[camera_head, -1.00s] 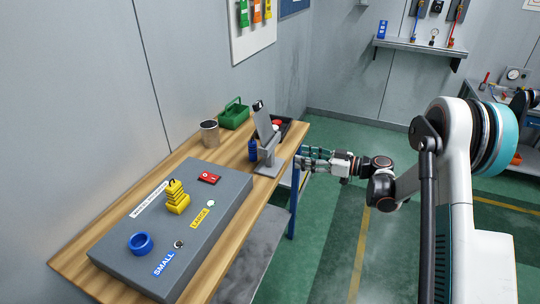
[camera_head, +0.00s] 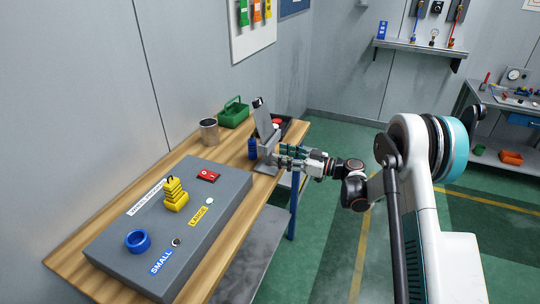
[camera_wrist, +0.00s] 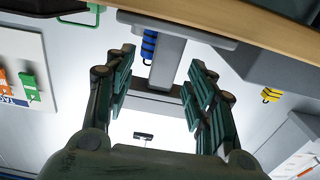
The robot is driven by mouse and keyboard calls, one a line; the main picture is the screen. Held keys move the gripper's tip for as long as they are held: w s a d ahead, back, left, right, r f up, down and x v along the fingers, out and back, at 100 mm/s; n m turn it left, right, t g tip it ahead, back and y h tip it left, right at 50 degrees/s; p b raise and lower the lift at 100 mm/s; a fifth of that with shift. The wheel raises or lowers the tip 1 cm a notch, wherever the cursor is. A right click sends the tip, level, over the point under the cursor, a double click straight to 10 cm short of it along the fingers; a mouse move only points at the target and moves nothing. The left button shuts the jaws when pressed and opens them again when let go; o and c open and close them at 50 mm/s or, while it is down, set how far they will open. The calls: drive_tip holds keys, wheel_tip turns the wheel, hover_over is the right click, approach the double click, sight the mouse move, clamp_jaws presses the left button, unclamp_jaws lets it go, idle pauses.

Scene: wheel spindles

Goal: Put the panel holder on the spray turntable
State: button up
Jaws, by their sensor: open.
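The panel holder (camera_head: 263,118) is a grey upright stand with a tilted plate. It stands on the wooden table near its right end. My gripper (camera_head: 273,153) is open at the lower part of the stand, reaching in from the right. In the wrist view, where the table is at the top, the grey post of the holder (camera_wrist: 168,62) shows between the open fingers of my gripper (camera_wrist: 160,82), with gaps on both sides. My fingers partly hide the stand in the head view. I cannot make out a spray turntable.
A green basket (camera_head: 233,115), a metal cup (camera_head: 209,131) and a dark tray (camera_head: 289,130) are near. A grey box (camera_head: 120,250) bears a yellow stepped piece (camera_head: 175,195) and a blue ring (camera_head: 138,241). The wall is behind.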

sight(264, 166)
drive_tip(key=x, duration=0.1)
drive_tip(key=b+x, duration=0.1)
drive_tip(key=x, duration=0.1)
drive_tip(key=b+x, duration=0.1)
drive_tip(key=shift+s+a+f, duration=0.15)
drive_tip(key=shift+s+a, duration=0.1)
drive_tip(key=shift+a, duration=0.05)
drive_tip(key=shift+w+a, duration=0.15)
drive_tip(key=shift+a, duration=0.1)
clamp_jaws()
